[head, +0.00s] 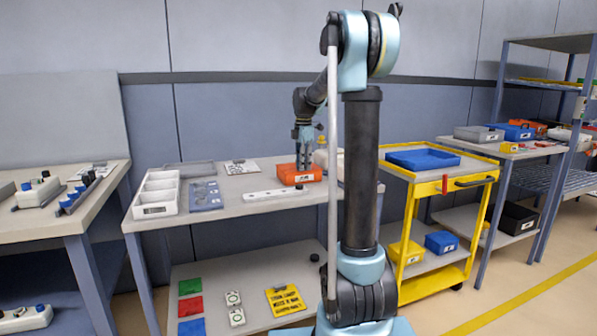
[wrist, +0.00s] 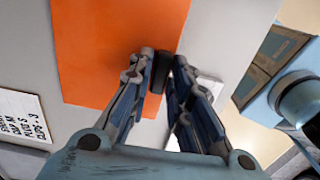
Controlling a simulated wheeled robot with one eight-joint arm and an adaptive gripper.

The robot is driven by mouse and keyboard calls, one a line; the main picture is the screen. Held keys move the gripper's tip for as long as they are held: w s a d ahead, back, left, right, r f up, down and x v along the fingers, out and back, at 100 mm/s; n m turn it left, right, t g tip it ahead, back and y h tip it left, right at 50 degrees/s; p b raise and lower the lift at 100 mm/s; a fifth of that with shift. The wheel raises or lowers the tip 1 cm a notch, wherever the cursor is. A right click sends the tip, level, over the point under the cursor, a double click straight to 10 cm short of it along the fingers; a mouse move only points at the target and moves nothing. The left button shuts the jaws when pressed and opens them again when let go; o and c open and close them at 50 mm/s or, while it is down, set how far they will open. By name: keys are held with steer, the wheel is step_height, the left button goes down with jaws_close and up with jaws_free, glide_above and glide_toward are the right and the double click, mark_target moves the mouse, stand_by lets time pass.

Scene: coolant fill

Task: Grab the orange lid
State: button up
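An orange lidded box (head: 297,177) sits on the back right of the middle grey table. Its flat orange top (wrist: 100,45) fills much of the upper left of the wrist view. A small dark handle-like piece (wrist: 162,72) shows between my fingertips, over the orange surface. My gripper (head: 304,166) points straight down at the box, its tips at or just above the top. In the wrist view my gripper (wrist: 164,60) has one finger on each side of the dark piece. I cannot tell whether the fingers press on it.
A white divided bin (head: 157,196) and a blue-grey panel (head: 206,194) are to the left. A yellow cart (head: 452,188) with a blue tray stands to the right.

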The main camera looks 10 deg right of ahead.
steer(key=shift+f, duration=0.2)
jaws_close()
steer(key=shift+r, duration=0.1)
